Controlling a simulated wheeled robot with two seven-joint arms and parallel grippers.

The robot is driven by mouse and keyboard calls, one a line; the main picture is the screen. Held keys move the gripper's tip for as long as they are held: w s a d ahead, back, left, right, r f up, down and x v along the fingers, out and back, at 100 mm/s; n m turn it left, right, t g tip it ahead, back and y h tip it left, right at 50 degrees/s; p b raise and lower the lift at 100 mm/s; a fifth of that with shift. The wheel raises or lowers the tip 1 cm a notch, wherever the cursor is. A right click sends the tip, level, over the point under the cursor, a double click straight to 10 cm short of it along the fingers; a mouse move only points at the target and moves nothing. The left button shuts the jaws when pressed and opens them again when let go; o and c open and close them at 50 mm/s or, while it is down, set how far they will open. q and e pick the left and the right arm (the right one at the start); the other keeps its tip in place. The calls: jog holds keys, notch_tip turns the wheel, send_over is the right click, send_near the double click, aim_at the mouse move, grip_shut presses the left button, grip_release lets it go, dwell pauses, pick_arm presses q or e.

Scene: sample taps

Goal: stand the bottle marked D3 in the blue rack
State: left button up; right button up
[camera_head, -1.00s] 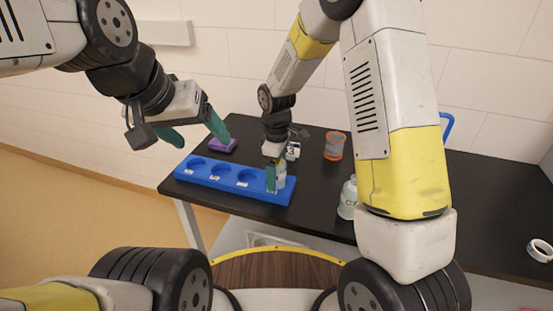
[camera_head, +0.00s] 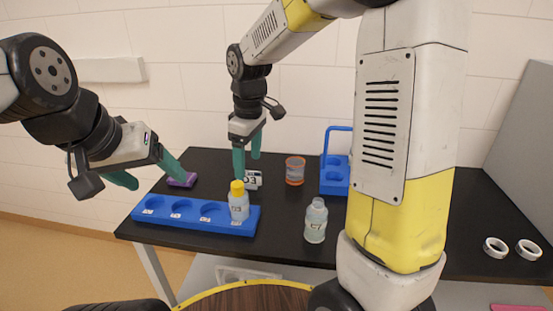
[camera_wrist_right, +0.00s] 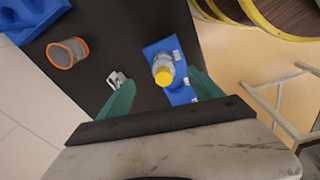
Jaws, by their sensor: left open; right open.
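The bottle with a yellow cap (camera_head: 238,203) stands upright in the right-end hole of the blue rack (camera_head: 165,219); its label is too small to read surely. The other holes look empty. In the right wrist view the bottle (camera_wrist_right: 163,70) shows from above, with the rack (camera_wrist_right: 182,96) under it. My right gripper (camera_head: 248,163) is open and empty, raised above and behind the bottle, clear of it. My left gripper (camera_head: 153,180) is open and empty over the left end of the table, apart from the rack.
A card reading D3 (camera_head: 253,179) stands behind the rack. A clear bottle marked C7 (camera_head: 316,221) stands right of it. An orange-rimmed cup (camera_head: 295,171), a blue carrier (camera_head: 334,182), a purple block (camera_head: 182,180) and white rings (camera_head: 496,247) are on the black table (camera_head: 285,225).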

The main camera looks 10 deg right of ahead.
jog(key=s+d+r+m+t, duration=0.1)
jog(key=s+d+r+m, duration=0.2)
jog(key=s, duration=0.2)
jog(key=s+d+r+m+t+y, duration=0.1)
jog(key=s+d+r+m+t, duration=0.1)
jog(key=s+d+m, duration=0.2)
jog(key=s+d+r+m+t, duration=0.2)
jog(key=s+d+r+m, duration=0.1)
jog(key=s, duration=0.5)
jog(key=shift+s+d+r+m, duration=0.15)
jog(key=shift+d+r+m, duration=0.25)
jog(key=shift+m, duration=0.3)
jog(key=shift+c, duration=0.2)
